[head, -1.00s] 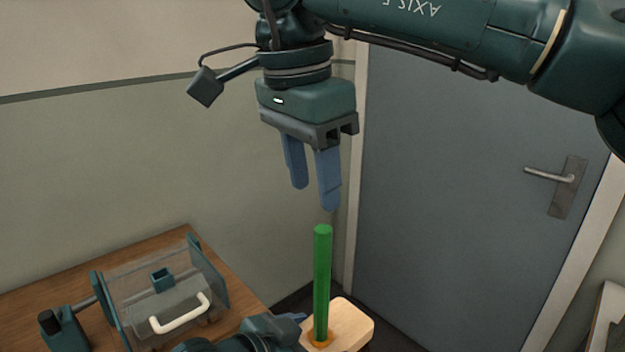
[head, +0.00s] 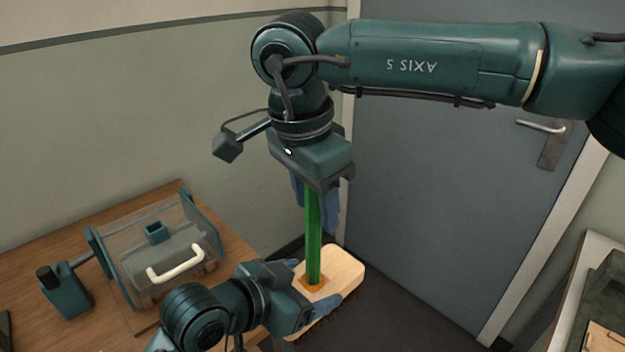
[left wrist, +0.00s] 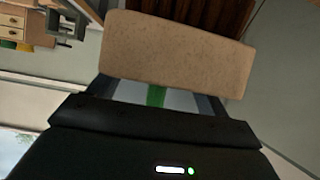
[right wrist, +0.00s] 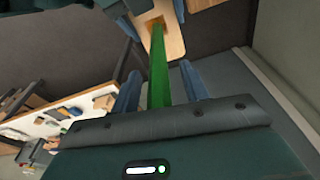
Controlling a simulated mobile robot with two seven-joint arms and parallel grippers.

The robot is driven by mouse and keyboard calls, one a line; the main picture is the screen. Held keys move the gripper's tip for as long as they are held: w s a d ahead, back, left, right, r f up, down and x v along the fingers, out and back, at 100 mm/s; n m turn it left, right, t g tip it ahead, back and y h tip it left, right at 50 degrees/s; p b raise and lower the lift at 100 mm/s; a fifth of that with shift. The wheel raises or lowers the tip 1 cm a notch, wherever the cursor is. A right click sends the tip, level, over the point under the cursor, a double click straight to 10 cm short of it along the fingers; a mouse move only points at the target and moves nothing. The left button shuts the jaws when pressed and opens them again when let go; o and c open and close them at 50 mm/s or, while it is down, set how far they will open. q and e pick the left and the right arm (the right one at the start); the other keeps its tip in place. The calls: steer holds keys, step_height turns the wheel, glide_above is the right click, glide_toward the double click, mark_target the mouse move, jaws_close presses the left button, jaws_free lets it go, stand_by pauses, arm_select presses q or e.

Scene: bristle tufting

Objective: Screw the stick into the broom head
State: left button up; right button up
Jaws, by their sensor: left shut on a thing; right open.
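The green stick (head: 313,240) stands upright, its lower end at the orange socket (head: 313,284) of the wooden broom head (head: 343,268). My left gripper (head: 318,300) is shut on the broom head, which also shows in the left wrist view (left wrist: 178,52). My right gripper (head: 315,205) points down, with its blue fingers on either side of the stick's upper part. In the right wrist view the stick (right wrist: 158,75) runs between the open fingers, with gaps beside it. How deep the stick sits in the socket cannot be told.
A wooden table (head: 55,270) at the left bears a clear-sided fixture (head: 165,255) with a white handle and a dark green device (head: 68,290). A grey door (head: 430,200) stands behind. A bench (head: 570,290) stands at the right edge.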

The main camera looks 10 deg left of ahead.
steer(key=shift+c, duration=0.5)
jaws_close()
steer(key=m+g, duration=0.1)
steer(key=m, duration=0.5)
steer(key=shift+f+m, duration=0.1)
steer(key=shift+m, duration=0.2)
steer(key=m, duration=0.5)
steer(key=shift+s+g, duration=0.15)
steer(key=shift+g, duration=0.15)
steer(key=shift+o, duration=0.3)
jaws_free()
step_height(320, 180, up, 12)
steer(key=a, duration=0.1)
steer(key=shift+w+a, duration=0.25)
steer(key=shift+a, duration=0.1)
